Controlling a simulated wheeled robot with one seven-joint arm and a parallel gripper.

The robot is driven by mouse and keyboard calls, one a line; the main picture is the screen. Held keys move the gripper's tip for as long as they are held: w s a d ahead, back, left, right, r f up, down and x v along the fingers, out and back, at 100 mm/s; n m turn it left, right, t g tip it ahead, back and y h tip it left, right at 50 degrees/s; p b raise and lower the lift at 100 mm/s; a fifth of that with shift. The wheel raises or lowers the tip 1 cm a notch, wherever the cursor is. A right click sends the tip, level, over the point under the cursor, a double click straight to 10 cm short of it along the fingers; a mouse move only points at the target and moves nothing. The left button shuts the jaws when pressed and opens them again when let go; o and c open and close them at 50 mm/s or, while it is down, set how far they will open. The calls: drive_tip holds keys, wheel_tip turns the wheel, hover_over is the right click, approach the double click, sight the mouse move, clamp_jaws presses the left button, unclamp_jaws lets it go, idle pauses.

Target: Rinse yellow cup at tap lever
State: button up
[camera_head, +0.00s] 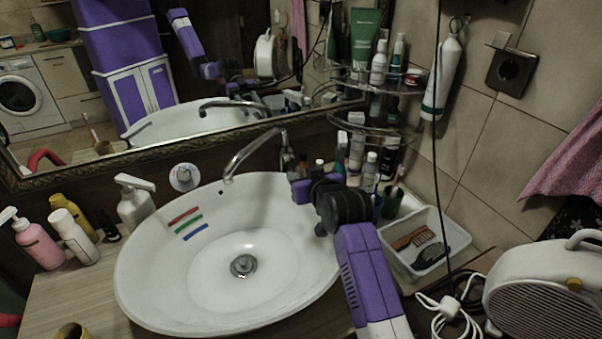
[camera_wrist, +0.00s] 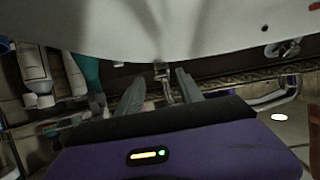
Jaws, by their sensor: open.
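The yellow cup (camera_head: 72,332) stands at the bottom left of the head view, on the counter left of the basin, partly cut off by the picture edge. The tap (camera_head: 252,152) rises behind the basin (camera_head: 130,285), its spout over the bowl. Its lever (camera_wrist: 164,84) shows between my fingers in the wrist view. My gripper (camera_wrist: 160,88) is open and empty, one finger on each side of the lever. Whether a finger touches it I cannot tell. In the head view my gripper (camera_head: 291,170) is at the basin's back right, fingertips hard to make out.
Bottles and a pink pump dispenser (camera_head: 38,245) stand left of the basin. A white tray (camera_head: 440,262) with brushes and a fan heater (camera_head: 540,293) are at right. A mirror (camera_head: 180,112) and a corner shelf (camera_head: 375,128) with bottles are behind.

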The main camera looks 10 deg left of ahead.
drive_tip(key=shift+x, duration=0.8)
clamp_jaws()
idle(1.0)
